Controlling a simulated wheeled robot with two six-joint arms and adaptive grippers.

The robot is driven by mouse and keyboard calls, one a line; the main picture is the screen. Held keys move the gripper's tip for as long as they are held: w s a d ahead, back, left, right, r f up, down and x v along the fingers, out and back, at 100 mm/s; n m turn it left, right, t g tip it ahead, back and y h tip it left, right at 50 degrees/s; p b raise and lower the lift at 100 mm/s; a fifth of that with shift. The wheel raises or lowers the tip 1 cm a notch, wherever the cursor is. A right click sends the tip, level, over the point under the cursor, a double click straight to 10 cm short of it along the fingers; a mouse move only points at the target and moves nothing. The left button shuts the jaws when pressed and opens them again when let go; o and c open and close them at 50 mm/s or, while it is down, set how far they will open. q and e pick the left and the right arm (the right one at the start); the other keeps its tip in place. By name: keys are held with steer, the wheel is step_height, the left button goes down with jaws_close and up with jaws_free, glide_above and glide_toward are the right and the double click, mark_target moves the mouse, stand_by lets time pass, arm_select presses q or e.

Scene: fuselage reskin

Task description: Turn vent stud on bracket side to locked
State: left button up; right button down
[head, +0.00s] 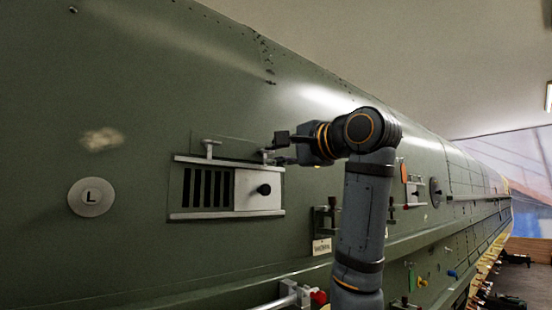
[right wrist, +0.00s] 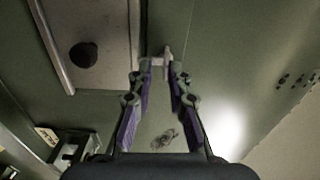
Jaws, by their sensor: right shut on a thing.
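The vent (head: 208,188) is a slotted panel with a white sliding plate (head: 258,203) and a black knob, set in the green fuselage skin. Two T-headed studs stand along its top edge. The left stud (head: 210,147) is clear. The stud on the bracket side (head: 266,154) is at the top right corner, partly hidden by my right gripper (head: 280,149). In the right wrist view my right gripper (right wrist: 161,70) is shut on that stud (right wrist: 164,58), with its fingertips on either side of the head. My left gripper is out of view.
A dark bracket (head: 325,220) with a tag sits right of the vent; it also shows in the right wrist view (right wrist: 75,146). A round "L" disc (head: 91,197) is at left. A ledge runs below, with a red-tipped fitting (head: 318,296) near it.

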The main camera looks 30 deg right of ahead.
steer(key=shift+w+f+m, duration=0.2)
steer(key=shift+f+m, duration=0.1)
steer(key=shift+f, duration=0.25)
steer(key=c, duration=1.3)
jaws_free()
steer(key=shift+d, duration=0.15)
steer(key=shift+c, duration=0.2)
steer(key=o, duration=0.5)
steer(key=shift+w+d, duration=0.25)
steer(key=shift+s+a+r, duration=0.1)
steer(key=s, duration=0.7)
steer(key=shift+s+d, duration=0.25)
steer(key=shift+d, duration=0.05)
